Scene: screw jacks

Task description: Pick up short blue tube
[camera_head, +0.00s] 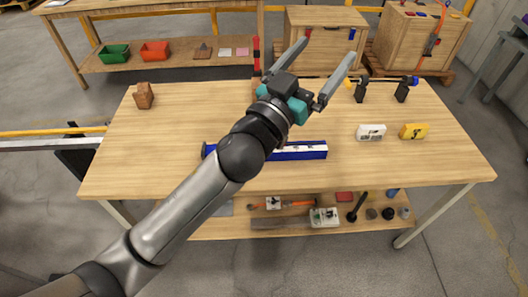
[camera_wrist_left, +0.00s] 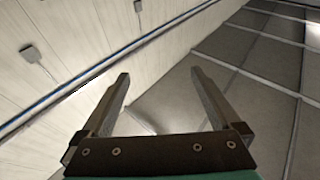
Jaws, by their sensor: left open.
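My left gripper (camera_head: 328,48) is open and empty, raised above the workbench (camera_head: 180,130) with its fingers pointing up and away to the right. It also shows open in the left wrist view (camera_wrist_left: 160,72), with only wall and ceiling beyond it. A long blue bar with a white top (camera_head: 305,150) lies on the bench, partly hidden by my left arm. A small blue piece (camera_head: 393,192) shows on the shelf below the bench, and another (camera_head: 351,34) on a crate. I cannot tell which of these is the short blue tube. My right gripper is not in view.
Two black stands, one with yellow (camera_head: 361,92) and one with blue (camera_head: 403,92), stand at the bench's back right. A white box (camera_head: 371,132) and a yellow box (camera_head: 413,131) lie nearer. A brown block (camera_head: 143,96) sits back left.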

